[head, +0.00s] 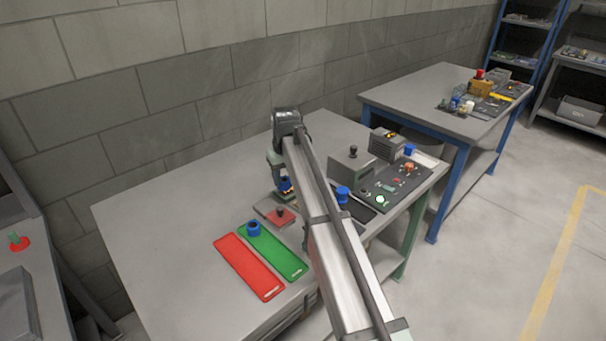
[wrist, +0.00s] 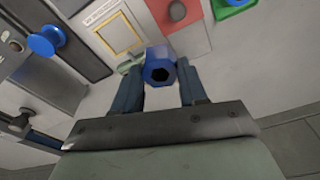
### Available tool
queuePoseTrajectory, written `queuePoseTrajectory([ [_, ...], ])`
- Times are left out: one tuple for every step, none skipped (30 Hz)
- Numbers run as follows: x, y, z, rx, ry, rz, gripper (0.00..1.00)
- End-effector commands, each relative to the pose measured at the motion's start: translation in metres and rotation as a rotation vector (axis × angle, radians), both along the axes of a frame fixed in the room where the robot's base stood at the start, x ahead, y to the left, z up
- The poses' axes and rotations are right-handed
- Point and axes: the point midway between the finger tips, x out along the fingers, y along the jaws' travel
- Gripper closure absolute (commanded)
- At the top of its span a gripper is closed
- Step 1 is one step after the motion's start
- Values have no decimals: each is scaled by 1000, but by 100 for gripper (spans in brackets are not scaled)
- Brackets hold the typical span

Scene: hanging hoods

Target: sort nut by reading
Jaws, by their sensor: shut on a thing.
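My gripper (wrist: 160,72) is shut on a blue nut (wrist: 161,66) with a dark hole, which sits between the two fingers in the wrist view. In the head view my gripper (head: 284,187) is over the table, behind the red pad, with the held nut partly hidden. A green mat (head: 280,257) and a red mat (head: 246,266) lie side by side at the front. Another blue nut (head: 253,229) rests on the far end of the green mat. A grey instrument (head: 386,146) with a small orange display stands at the back right; its reading is too small to read.
A red pad with a dark knob (head: 281,215) lies beyond the mats. A blue knob (head: 342,195) and a control panel (head: 395,185) with a lit green button are to the right. My arm hides part of the middle. The table's left side (head: 150,220) is clear.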

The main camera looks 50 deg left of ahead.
Motion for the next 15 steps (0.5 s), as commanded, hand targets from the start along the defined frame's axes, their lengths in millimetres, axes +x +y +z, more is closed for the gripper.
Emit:
queuePoseTrajectory([
  [-26, -9, -2, 1, -1, 21, 100],
  [-38, -15, -4, 1, 0, 31, 100],
  [-53, -20, -5, 2, -1, 43, 100],
  [-64, -27, -6, 2, 0, 52, 100],
  [-74, -33, -8, 2, 0, 61, 100],
  [-87, -42, -9, 3, 0, 72, 100],
  [-95, -49, -11, 3, 0, 79, 100],
  [-104, -56, -12, 3, 0, 88, 100],
  [-111, -66, -14, 3, 0, 96, 100],
  [-116, -73, -15, 3, 1, 101, 100],
  [-121, -79, -16, 3, 1, 106, 100],
  [-123, -88, -18, 3, 0, 111, 100],
  [-125, -93, -19, 2, 1, 115, 100],
  [-127, -97, -19, 3, 1, 120, 100],
  [-129, -102, -20, 1, 1, 126, 100],
])
